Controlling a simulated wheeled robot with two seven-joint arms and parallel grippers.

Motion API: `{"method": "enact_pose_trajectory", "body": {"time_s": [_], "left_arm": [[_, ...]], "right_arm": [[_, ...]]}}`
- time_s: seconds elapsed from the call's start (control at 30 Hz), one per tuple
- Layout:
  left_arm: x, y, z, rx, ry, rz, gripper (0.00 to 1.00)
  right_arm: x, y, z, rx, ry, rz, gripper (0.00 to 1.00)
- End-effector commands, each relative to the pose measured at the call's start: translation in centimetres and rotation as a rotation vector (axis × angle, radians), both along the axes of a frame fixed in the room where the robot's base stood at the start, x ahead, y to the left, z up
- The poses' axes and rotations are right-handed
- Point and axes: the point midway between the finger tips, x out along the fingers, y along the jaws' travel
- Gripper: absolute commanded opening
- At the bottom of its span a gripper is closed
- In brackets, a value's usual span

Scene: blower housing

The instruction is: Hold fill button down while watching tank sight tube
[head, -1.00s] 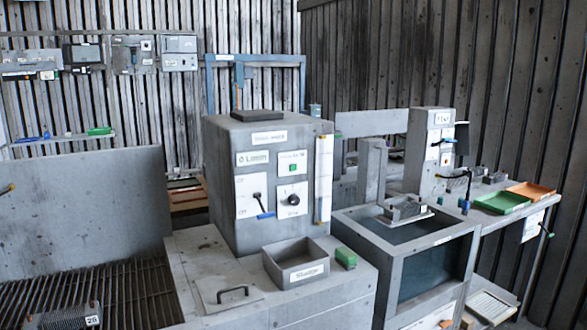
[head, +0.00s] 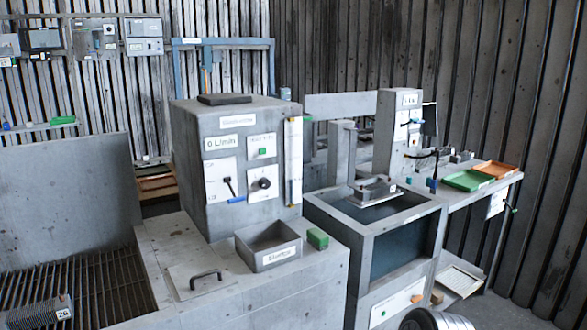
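A grey cabinet (head: 237,215) stands in the middle of the head view. Its front has a display reading "0 L/min" (head: 229,142), a small green button (head: 262,152), a lever with a blue tip (head: 230,188) and a black knob (head: 264,183). A tall pale vertical strip (head: 293,162), possibly the sight tube, runs along the cabinet's right edge. A grey tank (head: 415,208) with a dark front window stands to the right. Its low white panel (head: 398,304) carries small coloured controls, too small to identify. I cannot tell which control is the fill button.
An open grey tray (head: 281,258) and a green block (head: 318,239) sit before the cabinet. A bench with green (head: 468,181) and orange trays (head: 496,170) is at right. Floor at lower right looks open.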

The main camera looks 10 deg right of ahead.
Motion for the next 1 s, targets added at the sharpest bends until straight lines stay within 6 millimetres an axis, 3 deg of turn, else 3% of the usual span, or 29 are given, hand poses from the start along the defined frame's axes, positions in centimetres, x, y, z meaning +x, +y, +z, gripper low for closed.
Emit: {"method": "enact_pose_trajectory", "body": {"time_s": [0.3, 0.73, 1.0], "left_arm": [[0.00, 0.00, 0.00, 0.000, 0.000, 0.000, 0.34], [0.00, 0.00, 0.00, 0.000, 0.000, 0.000, 0.34], [0.00, 0.00, 0.00, 0.000, 0.000, 0.000, 0.34]], "right_arm": [[0.00, 0.00, 0.00, 0.000, 0.000, 0.000, 0.35], [0.00, 0.00, 0.00, 0.000, 0.000, 0.000, 0.00], [0.00, 0.00, 0.00, 0.000, 0.000, 0.000, 0.00]]}}
